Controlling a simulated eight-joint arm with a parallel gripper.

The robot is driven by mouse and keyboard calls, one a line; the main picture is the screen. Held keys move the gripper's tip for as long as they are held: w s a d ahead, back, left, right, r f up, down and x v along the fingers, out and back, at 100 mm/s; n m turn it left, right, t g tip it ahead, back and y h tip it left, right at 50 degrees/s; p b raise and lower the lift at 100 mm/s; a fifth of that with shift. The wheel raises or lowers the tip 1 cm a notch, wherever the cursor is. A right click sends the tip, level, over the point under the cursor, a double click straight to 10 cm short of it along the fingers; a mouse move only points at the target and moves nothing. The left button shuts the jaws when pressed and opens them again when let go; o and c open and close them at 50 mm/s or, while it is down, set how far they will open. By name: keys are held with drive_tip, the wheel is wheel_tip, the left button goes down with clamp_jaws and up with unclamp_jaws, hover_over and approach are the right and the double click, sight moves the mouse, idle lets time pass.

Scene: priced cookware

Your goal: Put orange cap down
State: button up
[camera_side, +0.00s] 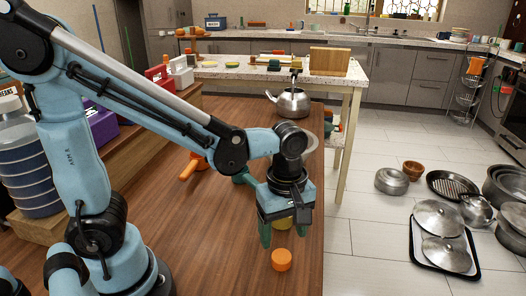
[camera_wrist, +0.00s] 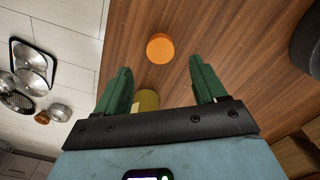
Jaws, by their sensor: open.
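The orange cap (camera_side: 281,260) rests on the brown wooden table near its right edge. In the wrist view the cap (camera_wrist: 160,48) lies beyond the fingertips, in line with the gap between them, and nothing touches it. My gripper (camera_side: 283,238) points down just above and behind the cap in the side view. Its two green fingers are spread apart, and in the wrist view the gripper (camera_wrist: 161,75) is open with no object held. A yellow-olive cylindrical thing (camera_wrist: 148,100) shows between the finger bases, partly hidden by the gripper body.
An orange-handled thing (camera_side: 190,167) lies further back on the table (camera_side: 200,245). A steel kettle (camera_side: 292,103) stands at the table's far end. Pots and a tray (camera_side: 415,254) with lids sit on the floor to the right. The table around the cap is bare.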

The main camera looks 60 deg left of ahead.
drive_tip(key=shift+r, duration=2.8)
drive_tip(key=a+m+t, duration=0.7)
drive_tip(key=a+m, duration=0.1)
drive_tip(key=m, duration=0.7)
drive_tip(key=shift+r+m, duration=0.3)
drive_tip(key=shift+r, duration=0.1)
drive_tip(key=shift+o, duration=0.2)
